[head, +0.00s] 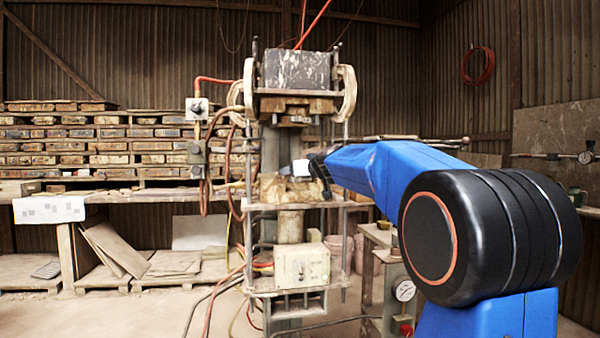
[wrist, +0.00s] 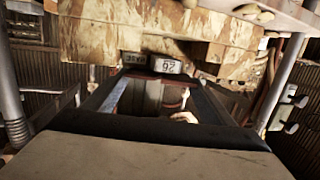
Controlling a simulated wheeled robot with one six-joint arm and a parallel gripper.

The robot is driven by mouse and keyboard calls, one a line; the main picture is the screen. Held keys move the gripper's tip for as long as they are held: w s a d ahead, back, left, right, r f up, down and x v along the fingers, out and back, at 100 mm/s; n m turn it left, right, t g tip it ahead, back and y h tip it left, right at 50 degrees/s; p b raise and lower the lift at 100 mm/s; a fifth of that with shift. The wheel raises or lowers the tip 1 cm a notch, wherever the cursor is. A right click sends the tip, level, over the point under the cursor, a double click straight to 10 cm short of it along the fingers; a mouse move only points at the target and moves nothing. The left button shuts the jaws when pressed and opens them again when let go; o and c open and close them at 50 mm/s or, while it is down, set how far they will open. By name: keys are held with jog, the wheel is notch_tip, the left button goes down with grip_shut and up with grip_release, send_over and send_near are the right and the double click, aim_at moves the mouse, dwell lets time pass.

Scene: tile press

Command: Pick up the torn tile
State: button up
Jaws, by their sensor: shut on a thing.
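My gripper (head: 317,174) is at the press, in the gap between its upper and lower blocks. A small pale piece, which I take to be the torn tile (head: 300,168), is at its fingertips. My gripper is shut on it. In the wrist view the dark fingers reach forward from the bottom toward the middle, under the stained upper block. The tile's outline cannot be made out clearly there, and its torn edge is too small to tell.
The upper press block (head: 296,104) hangs above my gripper, and the lower block (head: 291,188) is just below. Upright rods and hoses stand close on both sides. A rack of stacked boards (head: 80,145) is at the left, and a pressure gauge (head: 404,290) at the lower right.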

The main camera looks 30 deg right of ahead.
jog(key=o, duration=1.3)
jog(key=shift+w+f, duration=0.1)
jog(key=shift+f, duration=0.55)
jog(key=shift+o, duration=0.2)
jog(key=shift+d, duration=0.1)
jog(key=shift+s+r, duration=0.1)
jog(key=shift+s, duration=0.1)
jog(key=shift+s, duration=0.25)
jog(key=s+a+r, duration=0.1)
jog(key=s+r, duration=0.2)
jog(key=s, duration=1.3)
jog(key=shift+s+a, duration=0.3)
